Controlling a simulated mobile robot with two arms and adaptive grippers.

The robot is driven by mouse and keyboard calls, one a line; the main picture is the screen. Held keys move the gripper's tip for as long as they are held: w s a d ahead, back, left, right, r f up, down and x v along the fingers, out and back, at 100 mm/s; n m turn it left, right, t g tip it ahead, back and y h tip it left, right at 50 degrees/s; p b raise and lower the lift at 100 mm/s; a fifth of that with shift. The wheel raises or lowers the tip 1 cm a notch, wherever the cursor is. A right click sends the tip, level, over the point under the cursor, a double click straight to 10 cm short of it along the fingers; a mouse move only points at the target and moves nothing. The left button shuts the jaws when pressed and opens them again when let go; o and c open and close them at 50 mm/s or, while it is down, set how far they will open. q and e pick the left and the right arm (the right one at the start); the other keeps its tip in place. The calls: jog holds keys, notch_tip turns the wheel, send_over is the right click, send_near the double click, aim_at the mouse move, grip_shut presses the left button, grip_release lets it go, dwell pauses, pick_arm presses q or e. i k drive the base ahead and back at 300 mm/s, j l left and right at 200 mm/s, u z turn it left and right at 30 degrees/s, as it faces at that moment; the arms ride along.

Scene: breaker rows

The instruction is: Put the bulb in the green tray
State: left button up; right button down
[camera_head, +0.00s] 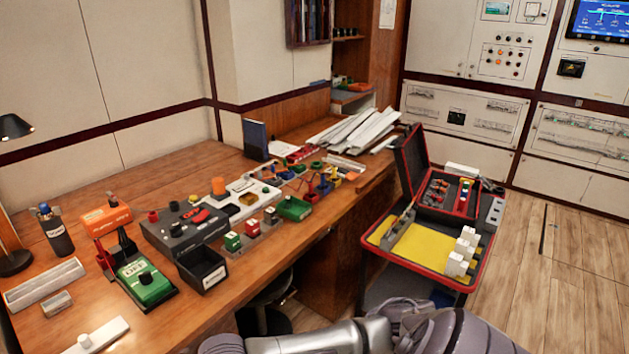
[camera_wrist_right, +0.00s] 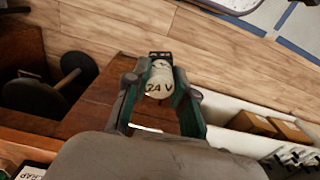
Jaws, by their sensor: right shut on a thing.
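The bulb (camera_wrist_right: 159,82), a pale rounded piece marked 24 V with a dark end, is between the fingers of my right gripper (camera_wrist_right: 160,88) in the right wrist view. The fingers are shut on it and hide its sides. In the head view, a small green tray (camera_head: 294,208) sits near the front edge of the wooden bench (camera_head: 330,207). My right gripper does not show in the head view, so its distance from the tray cannot be told. My left gripper is in neither view.
A black bin (camera_head: 202,268) stands left of the green tray, with small blocks between them. A grey panel box (camera_head: 185,232) and a green device (camera_head: 146,284) lie farther left. A red-edged cart (camera_head: 425,250) with an open case stands right of the bench.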

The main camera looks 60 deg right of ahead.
aim_at(294, 209)
jog(key=l, duration=0.55)
jog(key=i+l, duration=0.15)
jog(key=l, duration=1)
jog(key=i+l+z, duration=0.1)
jog(key=l, duration=0.45)
jog(key=i+l, duration=0.1)
jog(key=l, duration=0.45)
